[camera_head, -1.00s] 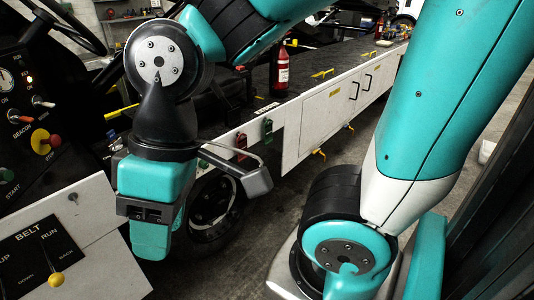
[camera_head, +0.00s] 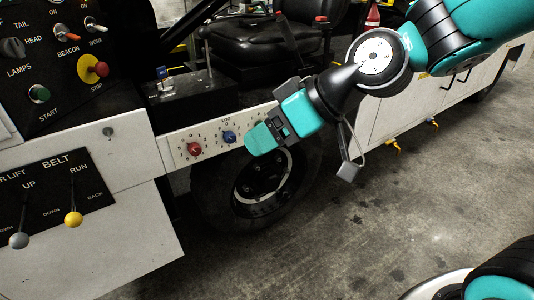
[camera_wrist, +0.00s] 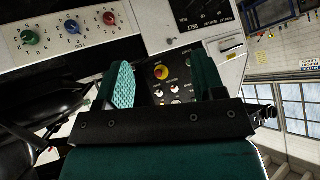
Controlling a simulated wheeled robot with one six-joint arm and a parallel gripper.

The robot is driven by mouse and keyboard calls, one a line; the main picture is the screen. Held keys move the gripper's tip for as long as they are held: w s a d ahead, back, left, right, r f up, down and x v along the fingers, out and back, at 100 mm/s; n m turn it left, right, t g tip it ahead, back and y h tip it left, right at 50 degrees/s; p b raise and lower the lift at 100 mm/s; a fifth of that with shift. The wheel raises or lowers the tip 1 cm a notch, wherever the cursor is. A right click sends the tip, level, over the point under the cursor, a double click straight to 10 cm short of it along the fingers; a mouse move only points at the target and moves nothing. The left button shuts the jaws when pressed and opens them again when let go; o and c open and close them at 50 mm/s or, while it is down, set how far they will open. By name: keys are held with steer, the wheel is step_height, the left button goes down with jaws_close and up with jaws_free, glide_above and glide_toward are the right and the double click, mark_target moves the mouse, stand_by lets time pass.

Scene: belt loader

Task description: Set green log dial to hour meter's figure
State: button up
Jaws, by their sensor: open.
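The green log dial (camera_wrist: 30,38) shows at the upper left of the wrist view, on a white strip with small figures. A blue dial (camera_wrist: 71,27) and a red dial (camera_wrist: 109,18) sit beside it. In the head view the red dial (camera_head: 194,149) and blue dial (camera_head: 229,136) show, while my gripper hides the green one. My gripper (camera_head: 262,138) is over the right end of the strip; in the wrist view its jaws (camera_wrist: 160,80) are apart and empty. The dial settings are too small to read surely. I cannot make out an hour meter.
A control panel with a red stop knob (camera_head: 93,69) and green start button (camera_head: 39,94) is at the left. Yellow (camera_head: 73,219) and grey (camera_head: 19,240) levers stand below it. A black seat (camera_head: 255,40) is behind the strip, a wheel (camera_head: 262,184) below.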

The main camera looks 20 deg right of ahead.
steer(key=w+d+f+m+t+h+b, duration=0.2)
steer(key=w+d+f+t+b, duration=0.45)
steer(key=w+f+b, duration=0.4)
steer(key=w+d+f+m+t+h+b, duration=0.1)
steer(key=w+d+f+t+b, duration=0.55)
steer(key=w+f+b, duration=0.4)
steer(key=f+p+x, duration=0.2)
steer(key=x, duration=1.3)
steer(key=shift+w+a+f+g, duration=0.2)
steer(key=shift+w+f+g, duration=0.05)
steer(key=shift+w+g, duration=0.05)
steer(key=shift+c, duration=0.4)
steer(key=c, duration=0.9)
steer(key=shift+o, duration=0.3)
steer(key=shift+m+p, duration=0.3)
steer(key=shift+m, duration=0.3)
